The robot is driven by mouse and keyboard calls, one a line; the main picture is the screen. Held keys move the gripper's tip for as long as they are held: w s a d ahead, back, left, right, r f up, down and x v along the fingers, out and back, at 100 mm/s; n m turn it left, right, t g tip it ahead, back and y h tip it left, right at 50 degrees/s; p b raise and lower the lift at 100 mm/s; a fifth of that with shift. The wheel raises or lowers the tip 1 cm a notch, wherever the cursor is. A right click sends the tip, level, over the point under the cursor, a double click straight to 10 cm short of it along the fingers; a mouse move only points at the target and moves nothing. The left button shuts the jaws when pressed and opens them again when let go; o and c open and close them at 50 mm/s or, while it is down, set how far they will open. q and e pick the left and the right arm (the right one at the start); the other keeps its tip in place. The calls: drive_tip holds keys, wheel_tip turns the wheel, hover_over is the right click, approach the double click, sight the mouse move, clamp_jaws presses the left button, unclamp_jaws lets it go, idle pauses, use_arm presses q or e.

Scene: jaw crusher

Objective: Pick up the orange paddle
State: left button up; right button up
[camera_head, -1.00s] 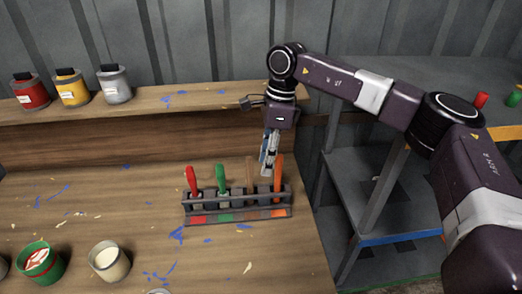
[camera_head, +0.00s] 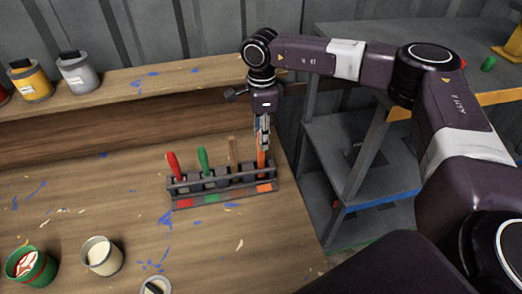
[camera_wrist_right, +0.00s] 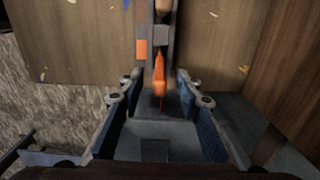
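The orange paddle (camera_head: 262,160) stands upright in the rightmost slot of a dark rack (camera_head: 221,190), above an orange tag. My right gripper (camera_head: 263,143) points down over it, at the top of its handle. In the right wrist view, the orange handle (camera_wrist_right: 159,76) sits between the two spread fingers of my right gripper (camera_wrist_right: 159,88), with a gap on each side. The paddle's lower part is hidden in the rack. My left gripper does not show.
A red-handled tool (camera_head: 174,165), a green-handled one (camera_head: 204,161) and a wooden-handled one (camera_head: 233,153) stand in the same rack. Cans (camera_head: 101,256) stand at the bench's front left. A grey shelf unit (camera_head: 355,160) is right of the bench.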

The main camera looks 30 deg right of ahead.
clamp_jaws()
idle(0.3)
drive_tip(key=shift+r, duration=0.1)
